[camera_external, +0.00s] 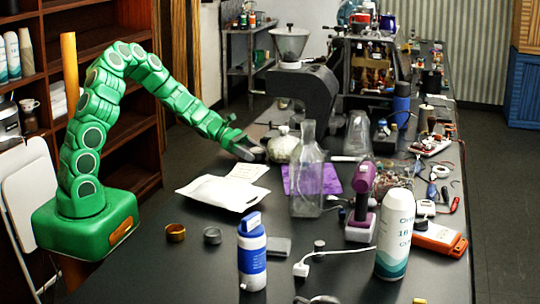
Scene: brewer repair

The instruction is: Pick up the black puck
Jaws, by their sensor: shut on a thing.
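My green arm reaches right from its base over the dark table. My gripper (250,151) is low over the tabletop, just left of a pale rounded lump (282,149). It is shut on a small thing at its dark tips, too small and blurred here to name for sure. I cannot make out the black puck apart from the gripper.
A white bag (222,193) and a paper sheet (249,172) lie below the gripper. A clear bottle (307,180) stands on the right near a purple cloth (330,178). A grinder (300,90) stands behind.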

